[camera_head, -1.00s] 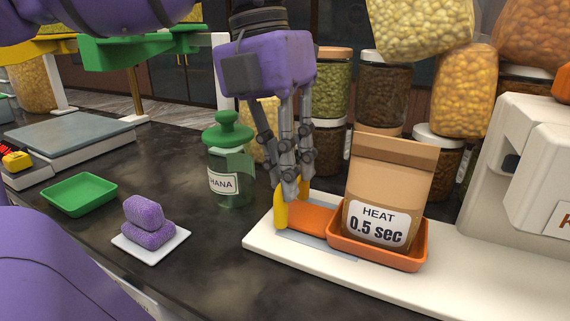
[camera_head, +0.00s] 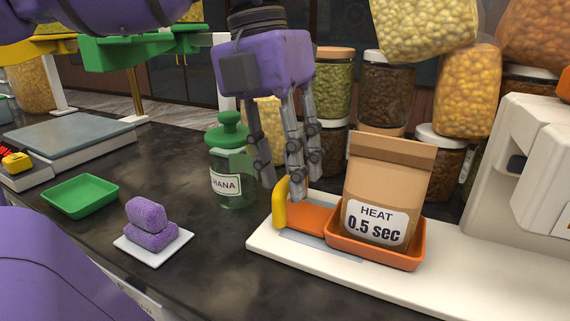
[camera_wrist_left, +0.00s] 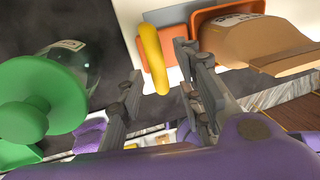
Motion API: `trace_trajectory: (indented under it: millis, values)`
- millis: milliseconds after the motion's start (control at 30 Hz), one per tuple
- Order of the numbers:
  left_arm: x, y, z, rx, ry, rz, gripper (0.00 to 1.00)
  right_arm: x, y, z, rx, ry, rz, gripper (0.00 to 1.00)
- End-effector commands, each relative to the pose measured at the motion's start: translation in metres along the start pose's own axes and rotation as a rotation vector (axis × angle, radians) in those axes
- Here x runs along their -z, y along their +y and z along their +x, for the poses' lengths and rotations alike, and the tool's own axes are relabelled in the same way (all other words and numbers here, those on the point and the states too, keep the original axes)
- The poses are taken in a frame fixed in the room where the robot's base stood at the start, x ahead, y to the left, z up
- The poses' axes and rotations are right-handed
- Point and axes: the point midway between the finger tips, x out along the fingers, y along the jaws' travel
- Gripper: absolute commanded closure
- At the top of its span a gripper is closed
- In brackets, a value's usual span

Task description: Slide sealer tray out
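The orange sealer tray (camera_head: 375,253) sits on the white sealer base, pulled clear of the machine's head. Its yellow handle (camera_head: 279,205) stands at its left end; the handle also shows in the left wrist view (camera_wrist_left: 154,58). A brown paper bag (camera_head: 388,186), labelled "HEAT 0.5 sec", stands upright in the tray. My left gripper (camera_head: 285,186) points down just above and behind the handle. Its fingers are spread and empty; in the left wrist view the handle lies beyond the gap between them. My right gripper is out of view.
A green-lidded jar (camera_head: 232,165) stands close to the left of my left gripper. Two purple blocks lie on a small white plate (camera_head: 152,247). A green tray (camera_head: 80,196) is further left. Several filled jars stand behind; the white sealer machine (camera_head: 520,190) is at right.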

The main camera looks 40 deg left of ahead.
Motion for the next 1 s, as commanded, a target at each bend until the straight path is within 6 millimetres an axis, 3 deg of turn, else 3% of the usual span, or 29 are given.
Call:
trace_trajectory:
  millis: [233, 700, 1000]
  values:
    - [-0.001, 0.000, -0.016, -0.001, -0.003, -0.003, 0.67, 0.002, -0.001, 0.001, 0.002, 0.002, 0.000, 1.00]
    - [0.000, 0.000, -0.106, -0.001, -0.001, -0.002, 0.67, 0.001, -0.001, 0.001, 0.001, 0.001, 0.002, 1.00]
    - [0.000, 0.000, -0.120, 0.000, 0.000, 0.000, 0.67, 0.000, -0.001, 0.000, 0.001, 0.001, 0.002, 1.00]
